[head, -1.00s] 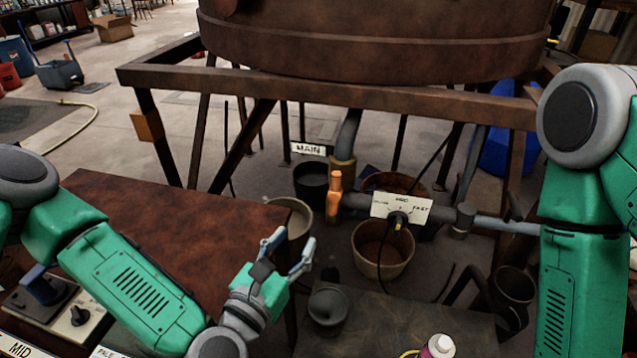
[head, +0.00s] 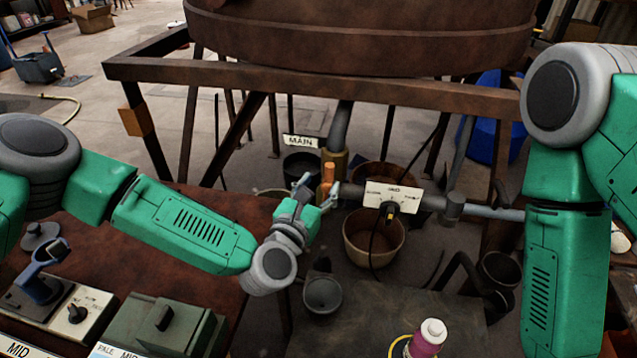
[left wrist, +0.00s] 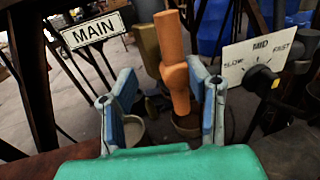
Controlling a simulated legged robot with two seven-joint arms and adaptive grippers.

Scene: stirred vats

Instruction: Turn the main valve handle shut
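The main valve handle is orange and points upward on the pipe below the vat; it shows in the head view (head: 328,172) and in the left wrist view (left wrist: 173,55). A white MAIN sign (head: 300,141) hangs just to its left, and it also shows in the left wrist view (left wrist: 93,30). My left gripper (head: 319,188) is open at the handle. In the left wrist view the handle shows between its two blue-grey fingers (left wrist: 163,88), with gaps on both sides. I cannot tell whether the handle lies fully within their reach. My right gripper is out of view.
A MID speed plate with a dark knob (head: 391,197) sits right of the handle. The vat's rusty frame (head: 330,82) crosses above. A bucket (head: 373,240) stands below. A brown table (head: 190,290) with control boxes is at left, a pink bottle (head: 428,340) at front.

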